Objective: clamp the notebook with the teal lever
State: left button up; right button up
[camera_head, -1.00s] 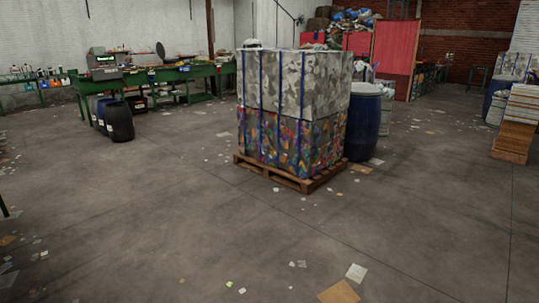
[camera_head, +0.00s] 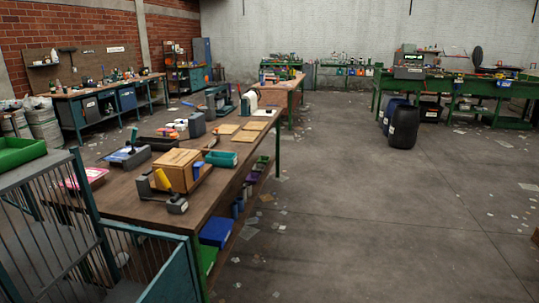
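A small grey device with an upright teal lever (camera_head: 134,137) stands on the left part of the long wooden workbench (camera_head: 128,198). Something pale and blue lies at its base, too small to tell whether it is a notebook. A flat item with pink and white on it (camera_head: 84,179) lies at the bench's left end, partly hidden by railings; I cannot tell what it is. Neither of my grippers is in view.
A wooden box (camera_head: 178,167) and a grey device with a yellow handle (camera_head: 163,179) stand near the bench's front edge. Blue-green railings (camera_head: 120,262) block the near left. Floor right of the bench is open. Dark barrels (camera_head: 403,127) stand further back.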

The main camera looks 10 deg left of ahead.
aim_at(135, 130)
jog(key=i+j+u, duration=0.1)
jog(key=i+u, duration=0.7)
jog(key=u, duration=0.2)
jog(key=i+l+u, duration=0.2)
jog(key=i+u, duration=0.3)
jog(key=l+z, duration=0.15)
jog(key=l, duration=0.5)
jog(key=l+z, duration=0.15)
jog(key=l, duration=0.5)
jog(key=i+l+z, duration=0.1)
jog(key=l, duration=0.55)
jog(key=i+l+z, duration=0.15)
jog(key=l, duration=0.5)
